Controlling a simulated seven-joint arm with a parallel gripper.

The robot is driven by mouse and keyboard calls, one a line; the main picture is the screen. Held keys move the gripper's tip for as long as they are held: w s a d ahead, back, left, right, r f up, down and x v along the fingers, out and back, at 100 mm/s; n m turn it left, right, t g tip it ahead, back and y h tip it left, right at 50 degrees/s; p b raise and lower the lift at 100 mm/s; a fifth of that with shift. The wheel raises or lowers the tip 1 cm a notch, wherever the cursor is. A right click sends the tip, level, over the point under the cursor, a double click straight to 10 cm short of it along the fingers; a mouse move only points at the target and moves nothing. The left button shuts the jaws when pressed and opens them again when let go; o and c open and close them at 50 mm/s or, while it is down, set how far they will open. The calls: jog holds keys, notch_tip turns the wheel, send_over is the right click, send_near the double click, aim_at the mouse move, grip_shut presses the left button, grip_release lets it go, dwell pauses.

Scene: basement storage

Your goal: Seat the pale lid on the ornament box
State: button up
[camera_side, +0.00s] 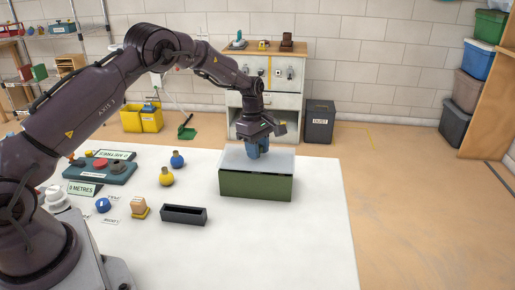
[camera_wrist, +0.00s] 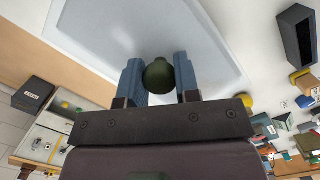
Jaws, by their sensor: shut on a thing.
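The ornament box (camera_side: 256,187) is a dark green block-shaped box near the table's far right part. The pale lid (camera_side: 232,157) is a flat, light grey-blue panel at the top of the box. I cannot tell whether it rests on the rim or is slightly above it. My gripper (camera_side: 257,151) points down over the lid, with blue fingers. In the wrist view, the fingers (camera_wrist: 159,72) are shut on the lid's round dark green knob (camera_wrist: 158,78). The lid (camera_wrist: 115,28) fills the upper middle there, and the box beneath it is hidden.
A black open tray (camera_side: 184,215), a yellow vase (camera_side: 166,177), a blue vase (camera_side: 177,160) and a teal case (camera_side: 100,170) stand left of the box. The white table (camera_side: 310,230) is clear in front and to the right.

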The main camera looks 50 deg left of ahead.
jog(key=shift+f, duration=0.6)
dwell(1.0)
jog(key=o, duration=1.5)
jog(key=shift+r, duration=3.55)
